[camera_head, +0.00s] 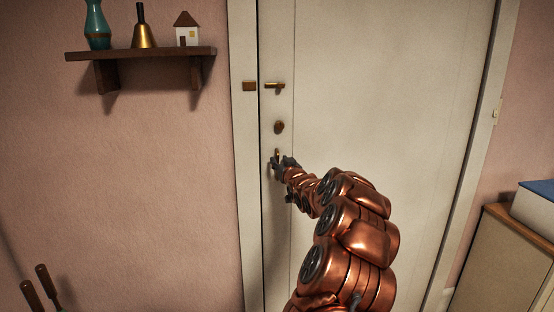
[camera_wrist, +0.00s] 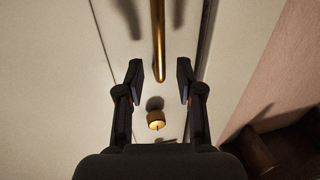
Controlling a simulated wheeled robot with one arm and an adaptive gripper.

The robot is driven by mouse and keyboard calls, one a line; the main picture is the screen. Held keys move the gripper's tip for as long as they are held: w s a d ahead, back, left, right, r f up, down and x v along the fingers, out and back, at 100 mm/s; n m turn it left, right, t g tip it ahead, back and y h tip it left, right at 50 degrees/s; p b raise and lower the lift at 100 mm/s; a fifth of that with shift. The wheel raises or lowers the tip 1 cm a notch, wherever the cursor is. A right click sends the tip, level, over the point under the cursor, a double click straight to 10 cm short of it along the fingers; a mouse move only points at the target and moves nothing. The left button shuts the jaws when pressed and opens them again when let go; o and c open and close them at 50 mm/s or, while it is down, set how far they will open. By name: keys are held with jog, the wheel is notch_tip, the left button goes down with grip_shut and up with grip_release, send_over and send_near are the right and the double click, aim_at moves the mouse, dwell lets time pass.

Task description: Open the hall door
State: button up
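The hall door (camera_head: 385,100) is a pale panel standing shut in its frame. Near its left edge are a small brass bolt (camera_head: 274,86), a round brass lock knob (camera_head: 279,127) and, below, the top of a handle (camera_head: 277,154), mostly hidden by my gripper (camera_head: 284,163). In the wrist view, the handle is a long brass bar (camera_wrist: 158,40), its end in the gap between the fingertips of my gripper (camera_wrist: 160,82). The fingers are apart, with space on both sides of the bar. The knob (camera_wrist: 156,120) also shows there. I cannot tell how deep the bar sits between the fingers.
A brass catch plate (camera_head: 250,86) is on the left door frame (camera_head: 244,180). A wall shelf (camera_head: 140,54) with a vase, a bell and a little house hangs at left. A cabinet (camera_head: 505,265) with a blue-topped box stands at right. Wooden handles (camera_head: 40,285) show lower left.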

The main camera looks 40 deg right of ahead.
jog(key=shift+p+x, duration=0.3)
jog(key=shift+x, duration=1.2)
grip_shut()
jog(key=shift+a, duration=0.1)
